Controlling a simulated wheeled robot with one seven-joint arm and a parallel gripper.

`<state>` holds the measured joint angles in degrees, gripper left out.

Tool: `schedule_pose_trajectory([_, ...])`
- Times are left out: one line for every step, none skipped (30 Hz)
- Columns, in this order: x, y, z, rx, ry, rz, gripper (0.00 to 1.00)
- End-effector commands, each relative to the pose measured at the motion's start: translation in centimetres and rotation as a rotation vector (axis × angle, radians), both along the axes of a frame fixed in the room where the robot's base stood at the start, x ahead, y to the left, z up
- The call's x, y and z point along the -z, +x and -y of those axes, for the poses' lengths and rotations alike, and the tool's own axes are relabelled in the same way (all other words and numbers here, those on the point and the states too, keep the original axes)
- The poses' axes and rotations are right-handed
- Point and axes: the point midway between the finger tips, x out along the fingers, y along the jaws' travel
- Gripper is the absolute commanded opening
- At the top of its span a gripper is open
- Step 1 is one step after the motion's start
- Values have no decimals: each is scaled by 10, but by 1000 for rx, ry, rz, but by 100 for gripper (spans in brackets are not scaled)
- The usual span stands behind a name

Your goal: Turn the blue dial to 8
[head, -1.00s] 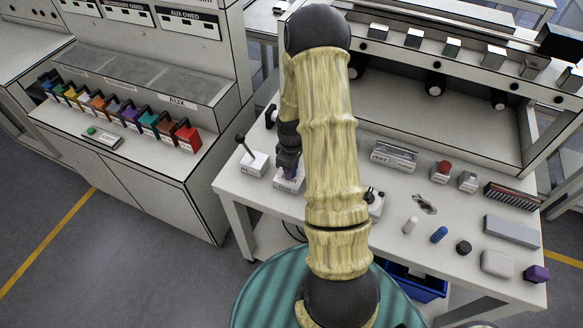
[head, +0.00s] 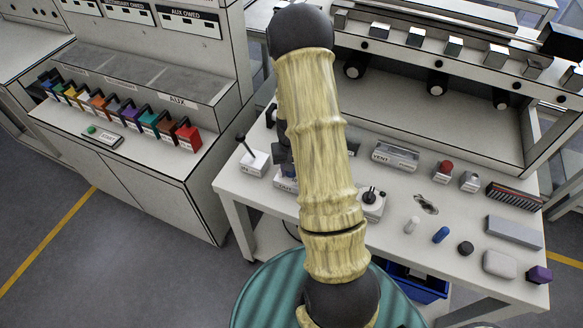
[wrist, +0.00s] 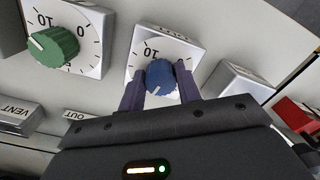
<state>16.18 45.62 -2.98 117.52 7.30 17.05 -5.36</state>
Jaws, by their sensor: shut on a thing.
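The blue dial (wrist: 160,78) sits on a white square plate (wrist: 138,62) with a printed scale; the 10 shows at the plate's upper left in the wrist view. My gripper (wrist: 160,71) is shut on the dial, one dark finger on each side. The fingers and gripper body hide part of the scale, and I cannot read the dial's setting surely. In the head view my arm covers most of the dial, and only a bit of its plate (head: 285,185) shows.
A green dial (wrist: 53,47) on a similar plate is beside it in the wrist view. A white block (wrist: 240,82) and a red part (wrist: 297,117) lie to the right. A lever box (head: 255,163) stands left of the plate and a joystick box (head: 371,204) right of it in the head view.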

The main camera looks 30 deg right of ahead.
Motion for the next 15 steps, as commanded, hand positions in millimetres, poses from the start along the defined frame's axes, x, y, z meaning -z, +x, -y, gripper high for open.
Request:
schedule_pose_trajectory([-1, 1, 0, 43, -2, 3, 11])
schedule_pose_trajectory([-1, 1, 0, 71, -1, 4, 11])
schedule_pose_trajectory([-1, 2, 0, 108, -1, 4, 11])
schedule_pose_trajectory([-1, 2, 0, 137, -1, 4, 11])
schedule_pose_trajectory([-1, 2, 0, 166, -1, 4, 11])
schedule_pose_trajectory([-1, 2, 0, 205, -2, 4, 11])
schedule_pose_trajectory([-1, 2, 0, 233, -2, 4, 11])
schedule_pose_trajectory([-1, 2, -1, 261, -2, 4, 11])
schedule_pose_trajectory([-1, 2, -1, 299, -2, 4, 11])
schedule_pose_trajectory([-1, 2, -1, 326, -2, 4, 11])
schedule_pose_trajectory([-1, 2, -1, 356, -2, 5, 11])
schedule_pose_trajectory([-1, 2, -1, 394, -2, 5, 11])
schedule_pose_trajectory([-2, 2, -1, 422, -2, 5, 11])
schedule_pose_trajectory([-2, 2, -1, 452, -2, 5, 11])
schedule_pose_trajectory([-2, 2, -1, 488, -2, 4, 11])
